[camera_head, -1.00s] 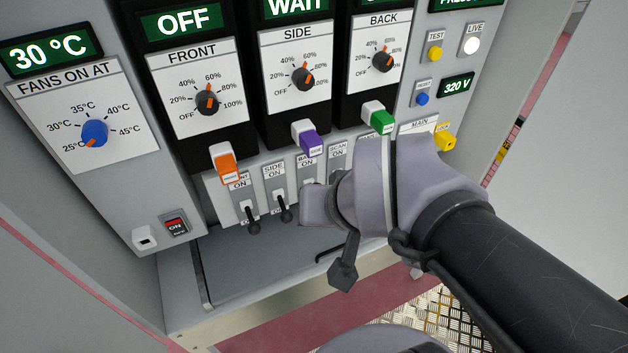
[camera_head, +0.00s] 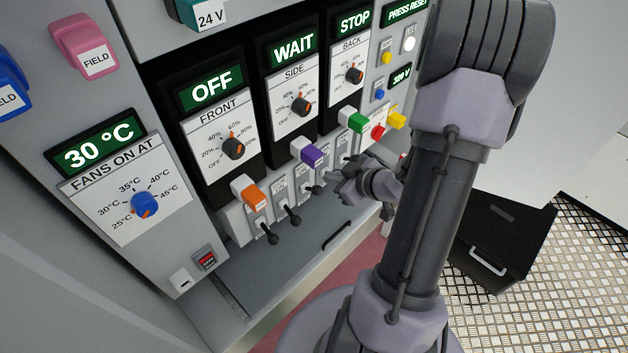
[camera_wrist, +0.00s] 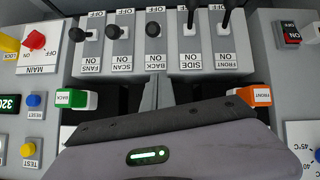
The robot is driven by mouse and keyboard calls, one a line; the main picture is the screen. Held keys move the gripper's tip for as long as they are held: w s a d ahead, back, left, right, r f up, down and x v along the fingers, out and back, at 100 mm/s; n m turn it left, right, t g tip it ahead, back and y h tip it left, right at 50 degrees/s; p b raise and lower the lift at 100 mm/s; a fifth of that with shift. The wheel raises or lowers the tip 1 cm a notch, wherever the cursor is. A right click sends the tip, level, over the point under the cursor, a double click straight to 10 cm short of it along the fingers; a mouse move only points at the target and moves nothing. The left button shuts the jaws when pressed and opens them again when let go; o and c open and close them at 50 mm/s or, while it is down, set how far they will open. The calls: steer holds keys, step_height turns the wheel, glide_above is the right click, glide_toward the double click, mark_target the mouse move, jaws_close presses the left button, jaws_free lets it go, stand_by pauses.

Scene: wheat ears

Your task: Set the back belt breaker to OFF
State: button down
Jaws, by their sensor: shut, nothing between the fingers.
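The back belt breaker (camera_wrist: 155,45) is the middle one in the wrist view's row. Its dark lever (camera_wrist: 153,29) shows as a short stub seen nearly end-on, so its exact position is hard to tell. The neighbouring side lever (camera_wrist: 190,18) and front lever (camera_wrist: 225,18) point toward their OFF marks. In the head view my gripper (camera_head: 333,178) is beside the breaker row, near the third lever (camera_head: 315,189).
The scan lever (camera_wrist: 112,32) and fans lever (camera_wrist: 76,34) are on the other side. A green BACK plug (camera_wrist: 75,99) and an orange FRONT plug (camera_wrist: 250,96) stick out nearby. A red MAIN switch (camera_wrist: 34,40) is at the left. A ledge with a black handle (camera_head: 337,236) lies below.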

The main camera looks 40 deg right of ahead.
steer(key=b, duration=0.2)
glide_above(317, 191)
steer(key=a, duration=0.1)
steer(key=f, duration=0.4)
steer(key=w+f, duration=0.1)
steer(key=f, duration=0.3)
steer(key=s+d+f+b, duration=0.1)
steer(key=shift+s+f, duration=0.1)
steer(key=shift+f, duration=0.2)
steer(key=shift+f+b, duration=0.15)
steer(key=shift+b, duration=0.15)
